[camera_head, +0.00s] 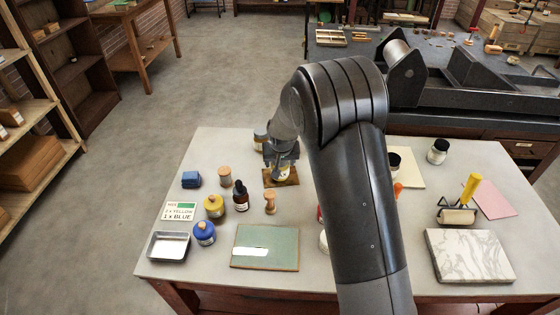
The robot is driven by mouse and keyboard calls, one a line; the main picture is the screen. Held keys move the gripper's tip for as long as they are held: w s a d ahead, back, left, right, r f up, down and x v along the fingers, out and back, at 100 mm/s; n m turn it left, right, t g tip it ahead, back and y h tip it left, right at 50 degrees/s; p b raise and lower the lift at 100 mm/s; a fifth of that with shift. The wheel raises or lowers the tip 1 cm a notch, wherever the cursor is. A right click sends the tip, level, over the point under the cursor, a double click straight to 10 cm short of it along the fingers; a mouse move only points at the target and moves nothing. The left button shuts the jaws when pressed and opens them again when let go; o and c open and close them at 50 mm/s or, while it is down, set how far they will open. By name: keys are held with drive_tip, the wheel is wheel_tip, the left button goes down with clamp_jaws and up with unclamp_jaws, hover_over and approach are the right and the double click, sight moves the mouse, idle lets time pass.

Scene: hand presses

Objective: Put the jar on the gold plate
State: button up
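The gold plate (291,180) lies flat on the grey table, left of my arm, and shows as a small brownish-gold square. My gripper (283,166) points down right over it. A small jar with a pale yellowish front (284,173) shows at the fingertips, at or just above the plate. The gripper and wrist hide most of this jar. I cannot tell whether the fingers press on it or whether it rests on the plate. Another jar (260,137) stands behind, partly hidden by my wrist.
A green plate (265,247) lies in front. Right are a black-lidded jar (438,151), roller (458,212) and marble slab (469,256).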

drive_tip(key=shift+o, duration=1.2)
drive_tip(key=shift+r, duration=0.15)
drive_tip(key=shift+s+r, duration=0.1)
drive_tip(key=shift+r, duration=0.2)
drive_tip(key=s+d+r, duration=0.4)
drive_tip(key=s+r, duration=0.1)
drive_tip(key=r, duration=0.4)
drive_tip(key=s+d+r, duration=0.4)
drive_tip(key=s+r, duration=0.2)
drive_tip(key=r, duration=0.3)
drive_tip(key=s+d+r, duration=0.2)
drive_tip(key=s+d, duration=0.2)
drive_tip(key=s, duration=0.4)
drive_tip(key=s+d+r+m, duration=0.1)
drive_tip(key=s+d, duration=0.3)
drive_tip(key=s, duration=0.5)
drive_tip(key=s+d+r+t, duration=0.1)
drive_tip(key=s+d+r, duration=0.2)
drive_tip(key=s, duration=0.6)
drive_tip(key=shift+d+r+m+h, duration=0.15)
drive_tip(key=shift+d+m+h, duration=0.2)
drive_tip(key=shift+d, duration=0.2)
